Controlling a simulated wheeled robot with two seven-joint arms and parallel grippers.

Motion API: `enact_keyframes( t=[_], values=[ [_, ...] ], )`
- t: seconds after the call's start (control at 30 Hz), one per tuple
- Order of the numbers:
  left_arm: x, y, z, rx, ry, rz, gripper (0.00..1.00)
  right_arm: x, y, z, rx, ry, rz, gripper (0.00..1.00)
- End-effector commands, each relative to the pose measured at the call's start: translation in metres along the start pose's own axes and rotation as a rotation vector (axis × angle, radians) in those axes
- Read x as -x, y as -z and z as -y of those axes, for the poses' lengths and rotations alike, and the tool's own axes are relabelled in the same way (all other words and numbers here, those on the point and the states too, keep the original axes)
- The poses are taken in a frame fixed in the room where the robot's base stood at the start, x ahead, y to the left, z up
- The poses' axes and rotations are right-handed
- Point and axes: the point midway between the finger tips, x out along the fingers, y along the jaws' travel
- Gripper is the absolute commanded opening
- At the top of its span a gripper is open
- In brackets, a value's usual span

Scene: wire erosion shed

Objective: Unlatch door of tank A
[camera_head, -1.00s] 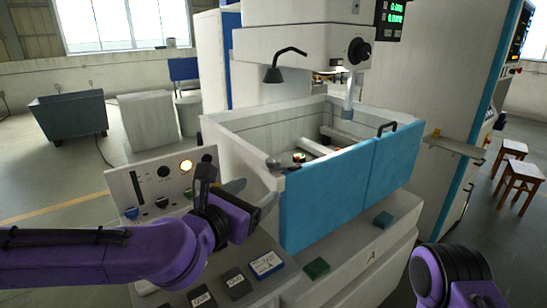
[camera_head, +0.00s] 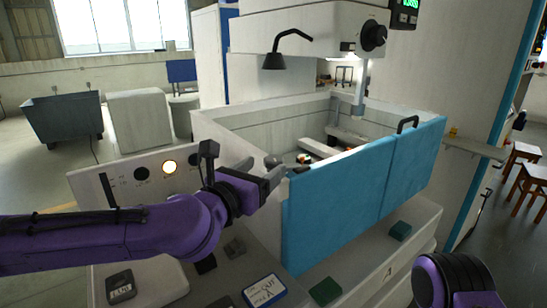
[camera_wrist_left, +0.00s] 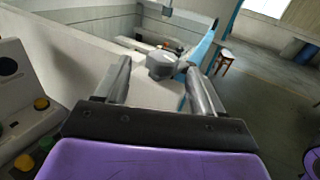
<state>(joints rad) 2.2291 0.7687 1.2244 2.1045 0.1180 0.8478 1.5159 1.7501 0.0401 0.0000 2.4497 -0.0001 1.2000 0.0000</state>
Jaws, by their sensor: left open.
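The blue door (camera_head: 335,210) of the tank (camera_head: 225,135) stands upright and closed along its front, with a dark handle (camera_head: 407,123) at its right part. A grey latch knob (camera_head: 273,161) sits at the tank's left front corner, beside the door's left edge. My left gripper (camera_head: 262,173) is open at this corner. In the left wrist view the knob (camera_wrist_left: 160,65) lies ahead between the two fingers, which do not grip it; whether they touch it I cannot tell. The door shows there edge-on (camera_wrist_left: 200,50). My right gripper is out of view; only part of that arm shows.
A black lamp (camera_head: 275,60) hangs over the tank. The floor at right is open, with wooden stools (camera_head: 530,190).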

Motion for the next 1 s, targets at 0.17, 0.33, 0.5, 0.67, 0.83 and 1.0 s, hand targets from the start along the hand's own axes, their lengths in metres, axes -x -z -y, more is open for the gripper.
enact_keyframes(
  t=[0.17,0.33,0.5,0.67,0.83,1.0],
  values=[
    [-0.036,-0.003,0.001,-0.001,0.001,-0.001,0.68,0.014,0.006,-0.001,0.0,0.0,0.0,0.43],
    [-0.052,-0.001,0.0,0.0,-0.001,0.0,0.68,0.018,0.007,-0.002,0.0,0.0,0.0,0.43],
    [-0.054,0.0,0.001,-0.001,0.001,0.0,0.68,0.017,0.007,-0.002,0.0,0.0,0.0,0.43],
    [-0.054,0.0,0.0,0.0,0.0,0.0,0.45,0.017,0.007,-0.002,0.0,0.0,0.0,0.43],
    [-0.054,0.0,0.0,0.0,0.0,0.0,0.18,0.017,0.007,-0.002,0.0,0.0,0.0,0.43],
    [-0.054,0.0,0.0,0.0,0.013,0.0,0.18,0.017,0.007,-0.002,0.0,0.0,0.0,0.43]
  ],
)
